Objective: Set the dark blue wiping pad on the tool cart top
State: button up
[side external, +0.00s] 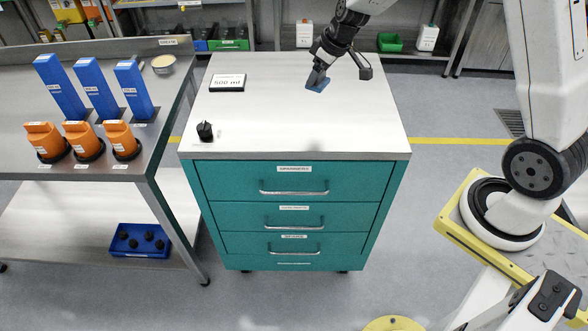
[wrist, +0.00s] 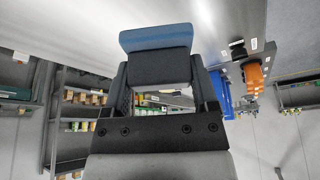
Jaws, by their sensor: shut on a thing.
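The dark blue wiping pad (side external: 318,83) is held at the end of my gripper (side external: 320,72), tilted, over the tool cart top (side external: 270,110). It appears to be above the surface, with a faint shadow lower down on the cart top, but the exact gap is hard to judge. In the wrist view the pad shows as a blue layer (wrist: 156,37) on a dark grey block, between the fingers of my gripper (wrist: 158,72). The fingers are shut on the dark block.
A small display box (side external: 227,82) and a black knob-like part (side external: 205,131) stand on the cart top's left side. Its middle and right are clear. A bench (side external: 165,95) with blue and orange parts stands to the left.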

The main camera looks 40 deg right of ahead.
jog(key=shift+w+a+r+m+h, duration=0.3)
jog(key=shift+w+a+r+m, duration=0.25)
jog(key=shift+m, duration=0.25)
jog(key=shift+w+a+r+m+h, duration=0.3)
jog(key=shift+w+a+r+m, duration=0.15)
jog(key=shift+m, duration=0.35)
jog(key=shift+r, duration=0.1)
send_near(271, 93)
jog(key=shift+w+a+f, duration=0.15)
jog(key=shift+w+f, duration=0.55)
jog(key=shift+f, duration=0.1)
jog(key=shift+w+f, duration=0.15)
jog(key=shift+f, duration=0.05)
jog(key=shift+w+f, duration=0.1)
jog(key=shift+f, duration=1.4)
